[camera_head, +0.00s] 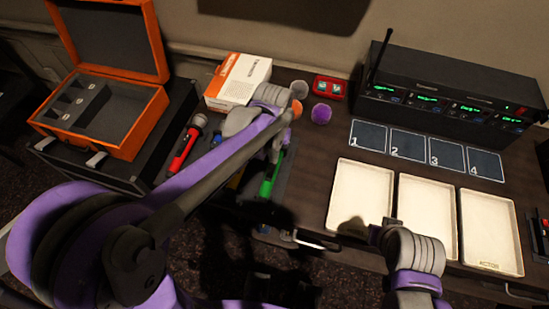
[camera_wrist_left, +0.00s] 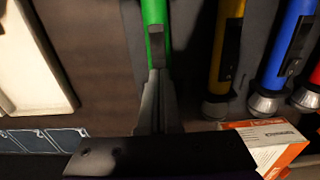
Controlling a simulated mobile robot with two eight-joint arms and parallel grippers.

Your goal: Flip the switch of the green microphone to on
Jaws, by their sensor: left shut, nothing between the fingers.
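The green microphone (camera_head: 267,187) lies on the desk in the head view, partly hidden by my left arm. In the left wrist view, its green body (camera_wrist_left: 154,14) runs in from the top edge. My left gripper (camera_head: 277,154) points down at it, and its shut fingers (camera_wrist_left: 157,72) overlap the lower part of the green body in the wrist view. I cannot tell whether they touch it. Nothing shows between the fingers. The switch position cannot be made out. My right gripper (camera_head: 372,231) is over the front of the trays; its fingers are too dark to read.
A yellow (camera_wrist_left: 226,45), a blue (camera_wrist_left: 290,40) and a red microphone (camera_head: 184,148) lie beside the green one. Cream trays (camera_head: 333,217), numbered cards (camera_head: 408,144) and a black receiver rack (camera_head: 455,92) are on the right. A white-orange box (camera_head: 238,80) and an orange case (camera_head: 150,122) stand left.

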